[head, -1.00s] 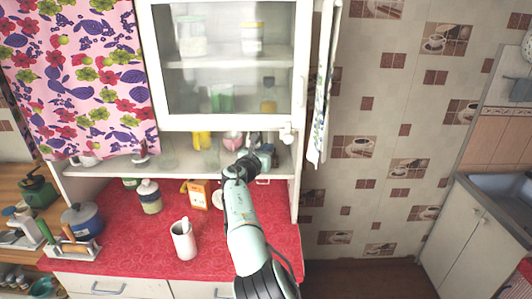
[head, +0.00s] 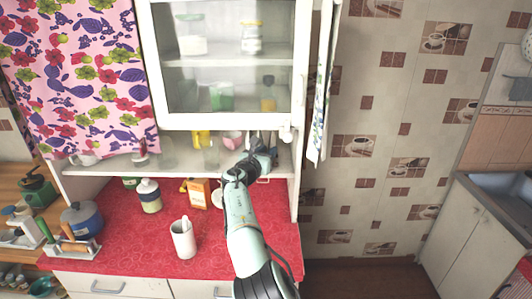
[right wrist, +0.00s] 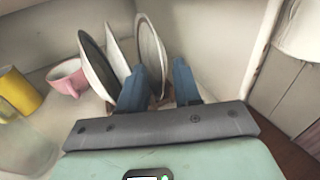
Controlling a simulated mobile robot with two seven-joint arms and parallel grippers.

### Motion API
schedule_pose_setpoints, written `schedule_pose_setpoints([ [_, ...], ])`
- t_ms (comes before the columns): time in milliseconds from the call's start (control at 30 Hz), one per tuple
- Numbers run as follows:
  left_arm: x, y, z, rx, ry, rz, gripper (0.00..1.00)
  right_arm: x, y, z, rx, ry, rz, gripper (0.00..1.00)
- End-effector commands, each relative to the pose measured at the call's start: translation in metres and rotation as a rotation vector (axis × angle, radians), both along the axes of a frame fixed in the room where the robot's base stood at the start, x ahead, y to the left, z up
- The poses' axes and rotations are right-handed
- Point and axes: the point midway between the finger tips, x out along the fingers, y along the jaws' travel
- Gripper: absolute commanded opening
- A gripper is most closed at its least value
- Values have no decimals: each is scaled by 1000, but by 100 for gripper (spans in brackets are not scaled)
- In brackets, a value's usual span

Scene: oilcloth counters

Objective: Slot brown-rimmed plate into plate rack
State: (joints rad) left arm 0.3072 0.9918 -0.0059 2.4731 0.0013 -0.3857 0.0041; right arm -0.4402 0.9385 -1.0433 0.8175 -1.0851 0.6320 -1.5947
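In the right wrist view, several plates stand on edge close together on the shelf. The rightmost plate (right wrist: 149,45) has a brownish rim and stands nearly upright, its lower part between my right fingers. My right gripper (right wrist: 160,82) has its two blue fingers apart, with gaps beside the plate. It also shows in the head view, reaching into the open shelf (head: 265,147). Bits of a brown plate rack (right wrist: 168,101) show under the plates; the fingers hide most of it. My left gripper is in neither view.
The glass cabinet door (head: 225,62) hangs above. A white mug (head: 184,240) stands on the red counter (head: 120,235).

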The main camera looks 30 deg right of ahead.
Motion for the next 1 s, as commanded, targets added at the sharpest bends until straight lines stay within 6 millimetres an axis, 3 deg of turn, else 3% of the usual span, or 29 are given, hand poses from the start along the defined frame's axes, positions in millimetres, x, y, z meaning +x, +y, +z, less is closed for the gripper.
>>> schedule_pose_setpoints([
  [333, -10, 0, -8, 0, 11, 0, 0, -7, 11, -3, 2, 2, 6, 34],
  [700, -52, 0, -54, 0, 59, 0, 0, -57, 73, -2, 3, 3, 7, 34],
  [1000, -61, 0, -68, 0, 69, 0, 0, -81, 102, 6, 1, 1, 1, 34],
])
